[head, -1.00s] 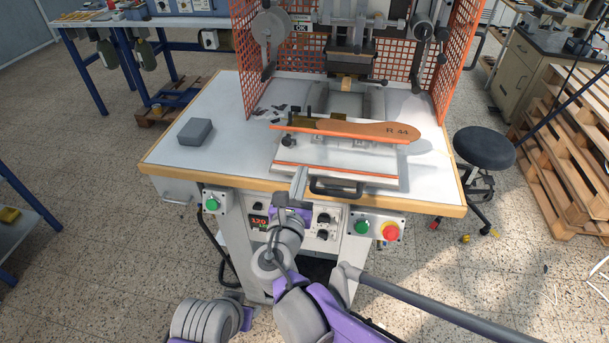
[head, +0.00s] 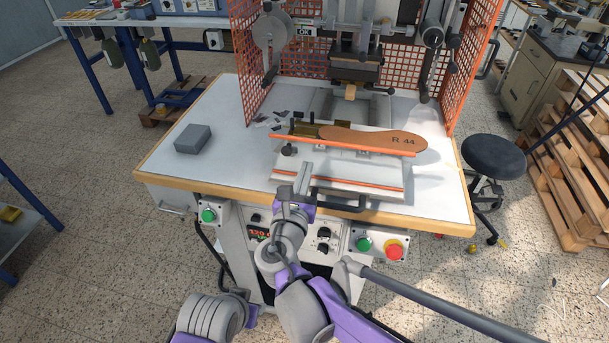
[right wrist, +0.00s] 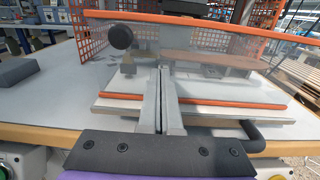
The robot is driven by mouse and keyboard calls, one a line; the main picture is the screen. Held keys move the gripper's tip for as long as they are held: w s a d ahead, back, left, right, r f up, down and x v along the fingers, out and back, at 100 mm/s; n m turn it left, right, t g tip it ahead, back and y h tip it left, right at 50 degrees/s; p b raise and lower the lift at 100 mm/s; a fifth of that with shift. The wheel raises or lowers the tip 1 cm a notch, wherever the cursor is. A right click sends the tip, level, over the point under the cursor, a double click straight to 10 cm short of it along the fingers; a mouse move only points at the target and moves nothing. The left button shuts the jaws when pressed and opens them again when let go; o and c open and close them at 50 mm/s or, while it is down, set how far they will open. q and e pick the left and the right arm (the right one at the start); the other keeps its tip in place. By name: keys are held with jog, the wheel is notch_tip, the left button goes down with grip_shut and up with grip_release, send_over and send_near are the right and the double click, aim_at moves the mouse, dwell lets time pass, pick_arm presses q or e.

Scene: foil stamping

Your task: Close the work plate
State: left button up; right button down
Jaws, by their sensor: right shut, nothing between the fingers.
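The work plate (head: 365,178) is a pale slab with an orange strip and a dark front handle (head: 340,203). It lies on the table in front of the press, and also shows in the right wrist view (right wrist: 215,113). Above it, a brown sole-shaped piece marked R 44 (head: 375,138) lies along an orange-edged board. My right gripper (head: 306,165) is shut and empty, its fingers reaching over the plate's front, left of the handle. In the right wrist view its fingers (right wrist: 162,75) point toward the orange-edged board; contact is unclear. My left gripper is out of view.
The press head (head: 353,72) stands behind the plate, between orange mesh guards (head: 250,70). A grey block (head: 193,138) sits on the left of the white table. Buttons (head: 380,246) line the front below. A black stool (head: 495,157) stands at right.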

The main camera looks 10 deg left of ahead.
jog(key=w+p, duration=0.1)
jog(key=w, duration=1.7)
jog(key=shift+w, duration=0.15)
jog(key=shift+r+p, duration=0.2)
jog(key=shift+p, duration=0.1)
jog(key=shift+d, duration=0.1)
